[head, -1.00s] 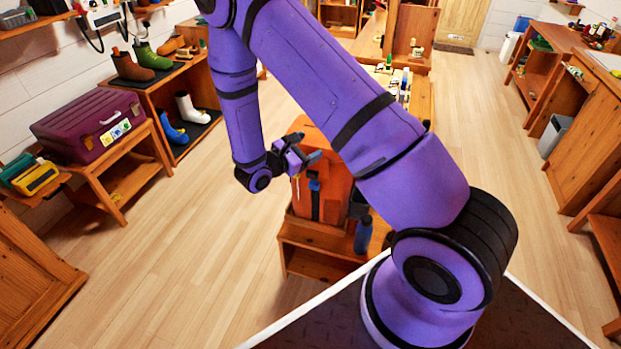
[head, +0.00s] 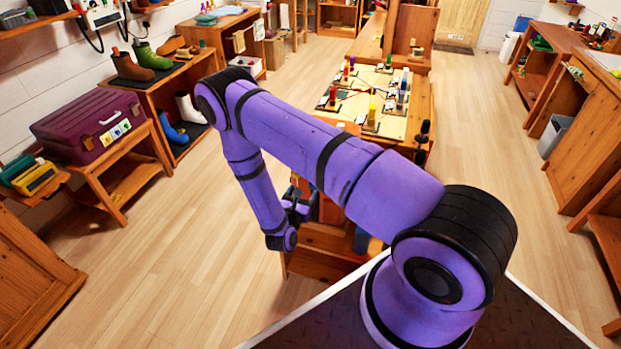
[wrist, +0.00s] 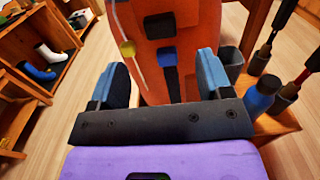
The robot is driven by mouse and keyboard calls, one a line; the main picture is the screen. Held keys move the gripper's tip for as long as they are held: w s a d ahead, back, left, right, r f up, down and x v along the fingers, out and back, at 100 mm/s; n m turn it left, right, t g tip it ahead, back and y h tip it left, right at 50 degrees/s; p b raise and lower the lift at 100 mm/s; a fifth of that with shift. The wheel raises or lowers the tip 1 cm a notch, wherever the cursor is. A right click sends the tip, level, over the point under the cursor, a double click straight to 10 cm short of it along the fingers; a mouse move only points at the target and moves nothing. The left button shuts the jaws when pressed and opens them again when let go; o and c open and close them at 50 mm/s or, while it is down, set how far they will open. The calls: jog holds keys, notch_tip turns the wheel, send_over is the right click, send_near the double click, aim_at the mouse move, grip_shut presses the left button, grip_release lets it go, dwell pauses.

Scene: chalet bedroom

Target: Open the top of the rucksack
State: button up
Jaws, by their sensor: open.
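The orange rucksack (wrist: 182,27) stands upright in the wrist view, its front face towards me. Dark straps with a blue buckle (wrist: 167,58) run down its middle, and a yellow toggle (wrist: 128,48) hangs on a pale cord to the left. My gripper (wrist: 160,88) is open, its two blue-and-black fingers spread either side of the strap line, with nothing held between them. In the head view my gripper (head: 297,200) is low at the rucksack's left front, and my arm hides most of the rucksack (head: 331,211). Its top is out of the wrist view.
The rucksack's wooden stand (head: 318,263) also bears a blue bottle (wrist: 262,95), right of my gripper. Poles (wrist: 303,80) stand farther right. A bench with a purple case (head: 85,125) and a boot shelf (head: 165,90) are at left. Floor between is clear.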

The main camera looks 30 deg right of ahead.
jog(key=x, duration=0.8)
jog(key=shift+w, duration=0.15)
jog(key=shift+d, duration=0.1)
jog(key=shift+c, duration=0.2)
